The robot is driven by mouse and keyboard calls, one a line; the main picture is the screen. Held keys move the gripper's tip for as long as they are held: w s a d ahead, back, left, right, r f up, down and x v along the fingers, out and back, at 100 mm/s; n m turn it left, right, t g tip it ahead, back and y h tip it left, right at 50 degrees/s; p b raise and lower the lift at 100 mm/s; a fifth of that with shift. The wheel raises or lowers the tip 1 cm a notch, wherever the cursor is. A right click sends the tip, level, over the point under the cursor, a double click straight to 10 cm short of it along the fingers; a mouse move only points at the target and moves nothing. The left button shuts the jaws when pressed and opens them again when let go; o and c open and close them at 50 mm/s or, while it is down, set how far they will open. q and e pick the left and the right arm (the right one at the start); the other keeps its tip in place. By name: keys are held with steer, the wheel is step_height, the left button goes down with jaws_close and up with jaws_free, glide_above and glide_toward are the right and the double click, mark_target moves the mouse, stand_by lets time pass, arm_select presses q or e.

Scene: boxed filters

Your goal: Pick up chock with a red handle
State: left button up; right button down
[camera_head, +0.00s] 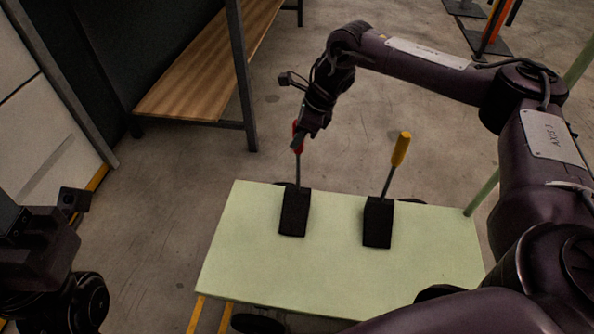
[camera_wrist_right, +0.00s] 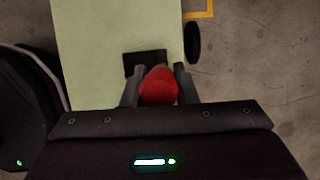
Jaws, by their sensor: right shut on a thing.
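The chock with a red handle (camera_head: 295,212) is a black block on the pale green table (camera_head: 330,275), with a thin rod rising to a red handle (camera_head: 298,143). My right gripper (camera_head: 300,135) is at the top of that rod, shut on the red handle. In the right wrist view the red handle (camera_wrist_right: 159,86) sits between the two fingers, with the black block (camera_wrist_right: 145,63) beyond it. The block appears to rest on the table; a small lift cannot be ruled out. My left arm (camera_head: 40,250) shows at the lower left, but its fingertips cannot be made out.
A second black chock (camera_head: 378,222) with a yellow handle (camera_head: 401,148) stands to the right on the same table. A wooden shelf (camera_head: 190,85) on a dark metal frame is behind to the left. Grey floor surrounds the table.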

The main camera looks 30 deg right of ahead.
steer(key=shift+w+r, duration=0.1)
steer(key=shift+r, duration=0.15)
